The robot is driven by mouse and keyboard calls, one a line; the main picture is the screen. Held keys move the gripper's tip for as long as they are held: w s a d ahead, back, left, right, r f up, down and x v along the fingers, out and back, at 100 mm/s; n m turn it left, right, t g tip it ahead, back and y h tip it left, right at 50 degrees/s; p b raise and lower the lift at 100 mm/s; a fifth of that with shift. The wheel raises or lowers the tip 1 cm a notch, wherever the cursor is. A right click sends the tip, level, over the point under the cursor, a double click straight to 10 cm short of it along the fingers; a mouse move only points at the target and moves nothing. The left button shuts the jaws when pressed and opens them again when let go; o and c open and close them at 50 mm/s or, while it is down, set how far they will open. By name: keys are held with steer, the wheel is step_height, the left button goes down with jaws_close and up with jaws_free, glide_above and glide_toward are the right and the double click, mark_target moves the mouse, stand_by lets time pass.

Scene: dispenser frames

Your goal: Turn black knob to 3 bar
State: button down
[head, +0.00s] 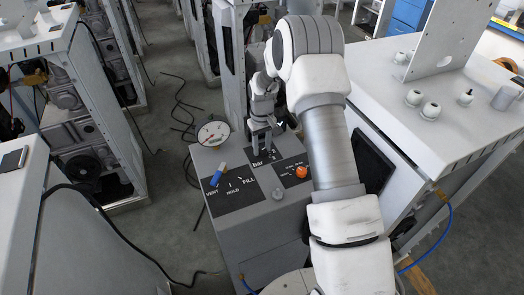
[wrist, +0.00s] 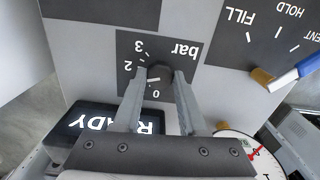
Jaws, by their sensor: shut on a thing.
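The black knob (wrist: 160,72) sits on a dark plate (wrist: 125,42) marked "bar", with a scale showing 0, 2 and 3. My gripper (wrist: 160,76) is shut on the knob, one finger on each side. A short white line shows at the knob's lower left in the wrist view, between the 0 and the 2. I cannot tell whether it is the pointer or a scale mark. In the head view my gripper (head: 261,143) reaches down to the "bar" plate, and its fingers hide the knob.
A round gauge with a red needle (head: 213,133) stands at the panel's back left. A blue-handled valve (head: 217,175) sits by VENT, HOLD and FILL. An orange knob (head: 302,172) and a grey knob (head: 277,195) are nearby. A display (wrist: 90,122) reads READY.

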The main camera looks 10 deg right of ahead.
mark_target(262, 150)
steer(key=m+b, duration=0.2)
steer(key=m, duration=0.4)
steer(key=shift+m+b, duration=0.3)
steer(key=shift+b, duration=0.05)
steer(key=m, duration=0.6)
steer(key=shift+b, duration=0.4)
steer(key=shift+w, duration=0.1)
steer(key=shift+c, duration=2.3)
jaws_free()
step_height(262, 150, up, 18)
steer(key=shift+f+p, duration=0.25)
steer(key=shift+p, duration=0.05)
